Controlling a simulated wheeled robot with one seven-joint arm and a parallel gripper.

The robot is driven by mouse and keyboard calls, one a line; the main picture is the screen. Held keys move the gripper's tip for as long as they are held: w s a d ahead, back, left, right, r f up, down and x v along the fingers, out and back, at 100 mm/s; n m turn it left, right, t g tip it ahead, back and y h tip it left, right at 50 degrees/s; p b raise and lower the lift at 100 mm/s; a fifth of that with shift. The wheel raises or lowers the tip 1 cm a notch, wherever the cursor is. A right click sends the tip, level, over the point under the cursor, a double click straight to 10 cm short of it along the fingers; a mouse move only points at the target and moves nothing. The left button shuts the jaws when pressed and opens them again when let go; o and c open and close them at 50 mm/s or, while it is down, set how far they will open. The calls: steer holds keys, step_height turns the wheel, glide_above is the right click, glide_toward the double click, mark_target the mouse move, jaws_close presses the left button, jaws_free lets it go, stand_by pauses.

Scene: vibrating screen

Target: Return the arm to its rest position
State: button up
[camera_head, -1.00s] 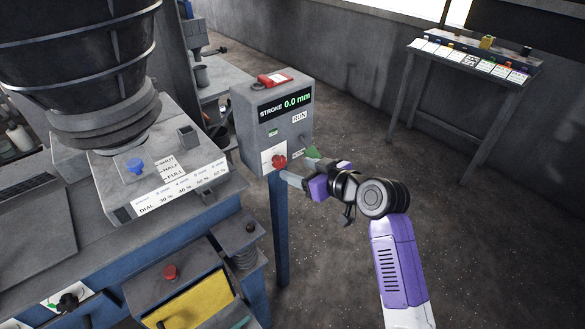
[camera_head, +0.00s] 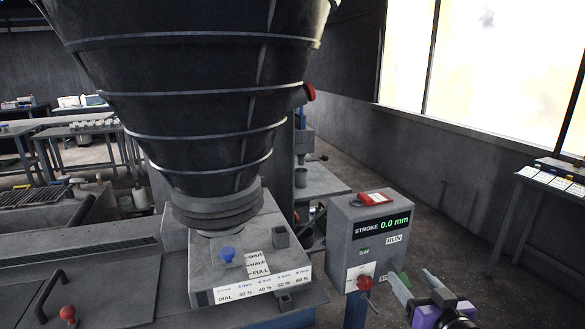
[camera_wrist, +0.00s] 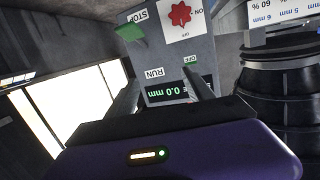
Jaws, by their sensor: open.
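My gripper (camera_head: 409,280) is at the lower right of the head view, just right of the control box (camera_head: 341,222). Its two grey fingers are apart with nothing between them. In the wrist view my gripper (camera_wrist: 160,80) faces the box, which shows upside down, with a gap in front of the panel. The red rotary knob (camera_head: 365,283) on the box front is clear of the fingers; it also shows in the wrist view (camera_wrist: 180,14). The box display reads STROKE 0.0 mm. Most of my arm is outside the head view.
A large dark ribbed hopper (camera_head: 200,100) stands over a grey dial plate with a blue knob (camera_head: 227,254), left of the box. A side table with cards (camera_head: 548,180) stands at the far right by the wall. Open floor (camera_head: 450,225) lies between box and table.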

steer(key=s+a+f, duration=0.2)
steer(key=s, duration=1.3)
steer(key=s+a+f+g+h, duration=0.1)
steer(key=s+a+f, duration=0.1)
steer(key=s, duration=1.4)
steer(key=s+a+f, duration=0.2)
steer(key=s+a, duration=0.1)
steer(key=s, duration=1.3)
steer(key=shift+s+f+m, duration=0.2)
steer(key=shift+f+m, duration=0.1)
steer(key=shift+f, duration=0.05)
